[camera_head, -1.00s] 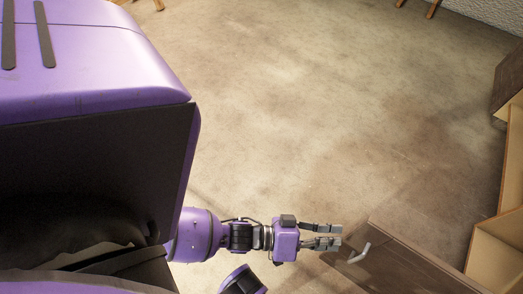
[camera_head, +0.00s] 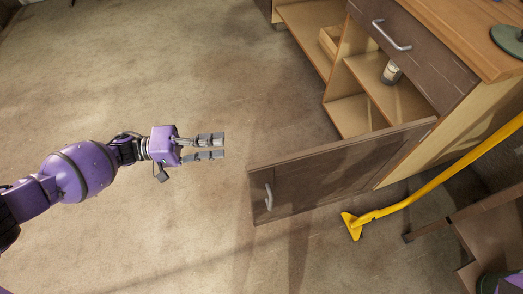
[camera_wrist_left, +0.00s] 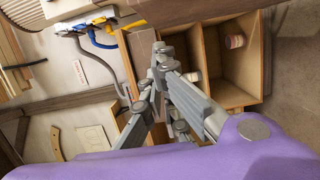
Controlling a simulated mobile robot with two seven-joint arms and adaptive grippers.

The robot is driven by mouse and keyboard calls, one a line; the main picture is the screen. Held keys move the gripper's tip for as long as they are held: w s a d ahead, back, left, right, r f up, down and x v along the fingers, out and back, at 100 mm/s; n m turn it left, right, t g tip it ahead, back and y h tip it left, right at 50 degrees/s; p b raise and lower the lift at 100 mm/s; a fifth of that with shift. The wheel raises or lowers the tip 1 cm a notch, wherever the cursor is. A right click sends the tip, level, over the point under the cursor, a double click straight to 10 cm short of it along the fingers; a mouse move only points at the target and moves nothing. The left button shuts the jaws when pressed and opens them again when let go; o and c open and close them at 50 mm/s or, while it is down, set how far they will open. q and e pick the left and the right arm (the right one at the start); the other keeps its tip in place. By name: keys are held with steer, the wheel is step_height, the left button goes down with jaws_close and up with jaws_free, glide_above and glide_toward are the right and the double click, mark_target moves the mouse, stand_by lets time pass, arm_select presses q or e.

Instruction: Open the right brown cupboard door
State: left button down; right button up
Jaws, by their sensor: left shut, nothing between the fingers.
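The right brown cupboard door (camera_head: 345,172) stands swung wide open from the cupboard's right side in the head view. Its pale bar handle (camera_head: 268,197) is near the door's free edge. My left gripper (camera_head: 224,147) is shut and empty, to the left of the door's free edge and apart from it and the handle. The cupboard's shelved inside (camera_head: 350,113) is open to view. In the left wrist view, my left gripper's fingers (camera_wrist_left: 160,62) show in front of light wooden compartments (camera_wrist_left: 228,70). My right gripper is not in view.
A brown drawer front (camera_head: 415,50) with a bar handle sits above the open compartments. A small jar (camera_head: 391,73) stands on a shelf. A yellow long-handled tool (camera_head: 430,187) leans right of the door. The floor left of the door is clear.

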arm_select(q)
steer(key=s+d, duration=0.3)
steer(key=d, duration=0.8)
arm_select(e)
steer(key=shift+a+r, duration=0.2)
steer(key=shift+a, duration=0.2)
arm_select(q)
steer(key=shift+s+a+r, duration=0.1)
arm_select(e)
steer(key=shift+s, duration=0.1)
arm_select(q)
steer(key=shift+p, duration=0.3)
